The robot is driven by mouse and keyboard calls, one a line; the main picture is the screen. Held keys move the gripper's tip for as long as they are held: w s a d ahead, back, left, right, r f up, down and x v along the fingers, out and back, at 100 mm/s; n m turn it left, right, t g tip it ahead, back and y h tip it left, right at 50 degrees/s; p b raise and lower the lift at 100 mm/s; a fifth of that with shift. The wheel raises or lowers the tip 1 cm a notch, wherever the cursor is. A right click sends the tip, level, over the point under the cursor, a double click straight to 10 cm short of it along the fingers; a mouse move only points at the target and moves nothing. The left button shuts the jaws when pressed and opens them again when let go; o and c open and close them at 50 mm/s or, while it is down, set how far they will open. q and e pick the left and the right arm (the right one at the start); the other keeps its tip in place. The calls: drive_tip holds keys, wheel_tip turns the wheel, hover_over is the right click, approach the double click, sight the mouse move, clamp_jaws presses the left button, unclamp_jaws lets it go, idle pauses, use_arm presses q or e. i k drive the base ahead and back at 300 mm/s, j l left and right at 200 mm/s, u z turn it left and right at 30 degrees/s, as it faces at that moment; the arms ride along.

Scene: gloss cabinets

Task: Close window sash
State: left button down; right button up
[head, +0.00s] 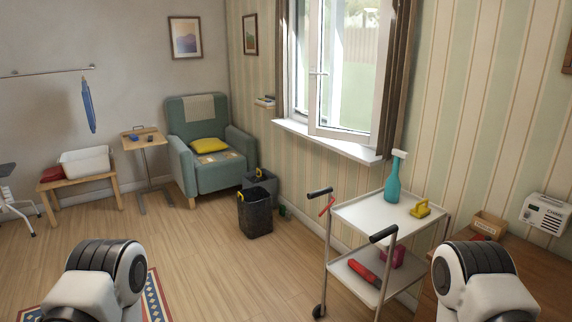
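The window sash (345,133) is a white-framed glass panel in the head view, upper middle right. It appears swung inward, standing out over the white sill (290,127), with its handle (318,76) on the left upright. A wall and greenery show through the glass. Neither gripper is in view. Only rounded white and black links of my two arms show at the bottom left and bottom right, well apart from the sash.
A white trolley (350,214) stands below the window, bearing a teal spray bottle (393,180) and a yellow object (420,210). A black bin (255,214) and a green armchair (213,173) stand left. The wooden floor (215,265) between is clear.

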sight(317, 7)
drive_tip(key=i+j+u, duration=0.2)
drive_tip(key=i, duration=0.55)
drive_tip(key=i+l+u, duration=0.15)
drive_tip(key=i, duration=0.6)
drive_tip(key=i+l+u, duration=0.2)
drive_tip(key=i, duration=0.55)
